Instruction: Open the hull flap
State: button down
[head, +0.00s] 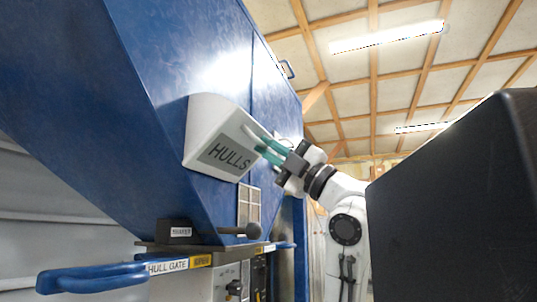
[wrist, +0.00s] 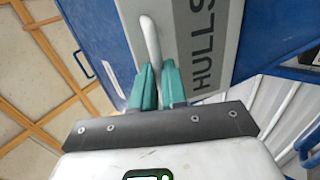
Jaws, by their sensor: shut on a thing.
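The hull flap (head: 225,150) is a pale wedge-shaped housing with a grey face lettered HULLS, standing out from the blue hopper wall (head: 150,60). In the wrist view its grey face (wrist: 202,45) lies just right of the fingers. A pale bar handle (wrist: 150,38) runs along the flap's edge. My gripper (head: 264,148) reaches the flap from the right, and its green fingers are shut on this handle; they also show in the wrist view (wrist: 155,85). The fingers hide part of the handle. I cannot tell whether the flap is ajar.
Below the flap, a ledge carries a small black labelled box (head: 175,232) and a black-knobbed lever (head: 240,231). A blue handle (head: 92,278) beside the HULL GATE label juts out at the lower left.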

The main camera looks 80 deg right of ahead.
dwell(0.3)
jog(key=c, duration=1.2)
grip_release()
jog(key=shift+o, duration=0.2)
jog(key=b+v, duration=0.2)
jog(key=v, duration=0.8)
jog(key=shift+s+f, duration=0.25)
jog(key=shift+f, duration=0.1)
